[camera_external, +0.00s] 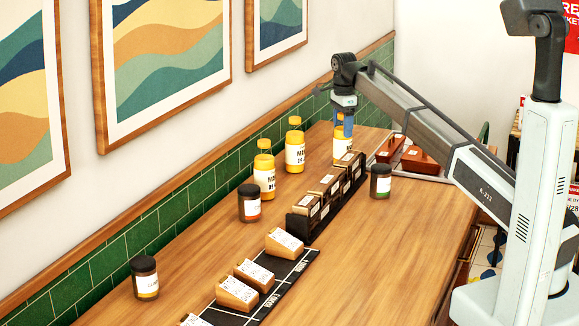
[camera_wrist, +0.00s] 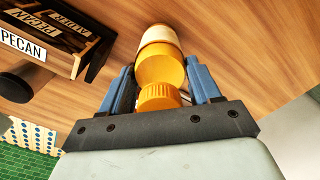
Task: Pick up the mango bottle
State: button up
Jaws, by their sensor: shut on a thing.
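My gripper (camera_external: 343,118) points down near the far end of the wooden counter and is shut on a yellow bottle, taken as the mango bottle (camera_external: 342,146). In the wrist view the bottle's orange cap, yellow shoulder (camera_wrist: 162,68) and pale label band show between the blue fingers of my gripper (camera_wrist: 160,78). The label on this bottle cannot be read. Its base is hidden behind the black rack in the external view, so I cannot tell whether it touches the counter. Two similar yellow bottles, one nearer (camera_external: 264,178) and one farther (camera_external: 295,152), stand upright to its left.
A black rack (camera_external: 300,228) of labelled blocks runs beside the held bottle; its PECAN end (camera_wrist: 30,45) shows in the wrist view. Dark jars stand at left (camera_external: 249,204), near left (camera_external: 145,278) and right (camera_external: 380,181). Reddish-brown trays (camera_external: 420,160) lie at the far right. Right-hand counter is clear.

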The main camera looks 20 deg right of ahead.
grip_shut()
jog(key=shift+r, duration=0.1)
dwell(0.3)
